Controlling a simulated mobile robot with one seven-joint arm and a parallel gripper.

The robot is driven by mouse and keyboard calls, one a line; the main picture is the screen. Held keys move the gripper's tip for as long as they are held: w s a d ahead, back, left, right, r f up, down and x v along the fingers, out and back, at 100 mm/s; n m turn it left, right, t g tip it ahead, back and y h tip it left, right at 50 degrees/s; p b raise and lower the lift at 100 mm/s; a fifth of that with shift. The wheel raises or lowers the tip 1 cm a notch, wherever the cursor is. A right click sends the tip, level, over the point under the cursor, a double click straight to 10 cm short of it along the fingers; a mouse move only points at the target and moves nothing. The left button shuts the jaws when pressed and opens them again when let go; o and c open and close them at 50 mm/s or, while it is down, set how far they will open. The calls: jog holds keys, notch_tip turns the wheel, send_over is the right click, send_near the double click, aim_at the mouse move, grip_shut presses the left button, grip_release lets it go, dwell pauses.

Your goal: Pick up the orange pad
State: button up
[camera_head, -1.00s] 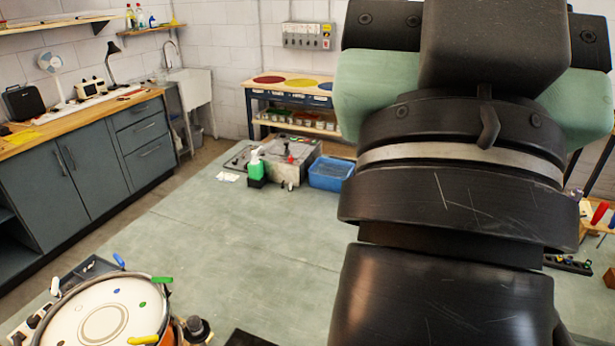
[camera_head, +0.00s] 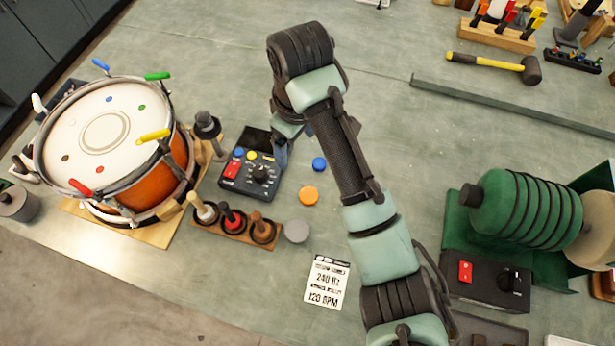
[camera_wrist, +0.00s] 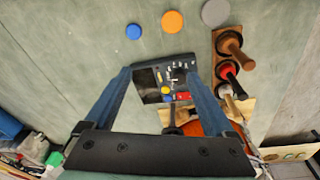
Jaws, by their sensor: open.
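The orange pad (camera_head: 308,195) is a small round disc lying flat on the green bench top, between a blue pad (camera_head: 319,163) and a grey pad (camera_head: 296,231). In the wrist view the orange pad (camera_wrist: 173,21) is at the top, beyond the fingertips. My gripper (camera_wrist: 158,75) is open with nothing between its blue fingers but the view of a black control box (camera_wrist: 177,75) below. In the head view my gripper (camera_head: 280,150) is beside that box, up and left of the orange pad and apart from it. My wrist partly hides the fingers there.
A drum (camera_head: 110,145) with coloured clamps stands at left. A wooden rack (camera_head: 234,228) of mallets lies left of the grey pad. A printed card (camera_head: 327,283) lies below. A green roller machine (camera_head: 530,215) stands at right. The bench around the orange pad is mostly clear.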

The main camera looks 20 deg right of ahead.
notch_tip(320, 180, down, 3)
jog(key=s+d+g, duration=0.2)
jog(key=s, duration=0.1)
jog(key=b, duration=0.6)
send_over(309, 195)
jog(key=f, duration=0.6)
jog(key=shift+w+d+f, duration=0.1)
jog(key=shift+w, duration=0.15)
jog(key=shift+s+f+b, duration=0.2)
jog(key=shift+f+b, duration=1.75)
jog(key=shift+f, duration=1.1)
jog(key=shift+c, duration=0.3)
grip_shut()
